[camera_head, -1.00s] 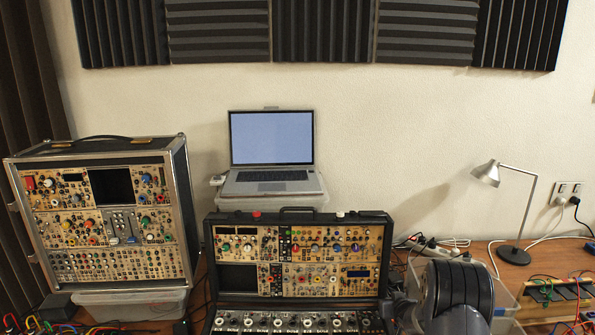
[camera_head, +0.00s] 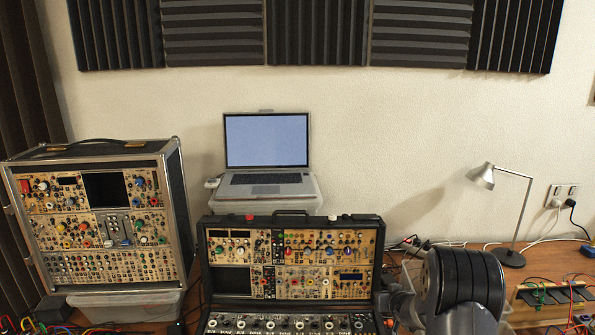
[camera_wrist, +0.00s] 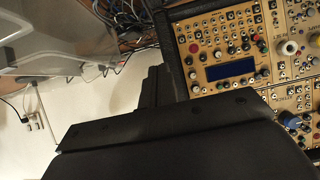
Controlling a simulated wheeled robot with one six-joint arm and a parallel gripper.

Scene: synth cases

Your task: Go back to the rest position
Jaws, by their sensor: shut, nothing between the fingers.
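My gripper shows in the wrist view as a dark shape (camera_wrist: 158,88) reaching up from the bottom of the picture. It is shut and holds nothing. Beyond it is the tan panel of a modular synth case with a blue display (camera_wrist: 231,69). In the head view, my dark arm stands at the lower right, beside the right edge of the middle synth case (camera_head: 290,222). The gripper's fingers cannot be made out there.
A larger synth case (camera_head: 95,215) stands at the left. A laptop (camera_head: 267,150) sits on a clear plastic box behind. A desk lamp (camera_head: 510,215), wall sockets and cables are at the right. A clear bin (camera_head: 413,268) is partly hidden behind my arm.

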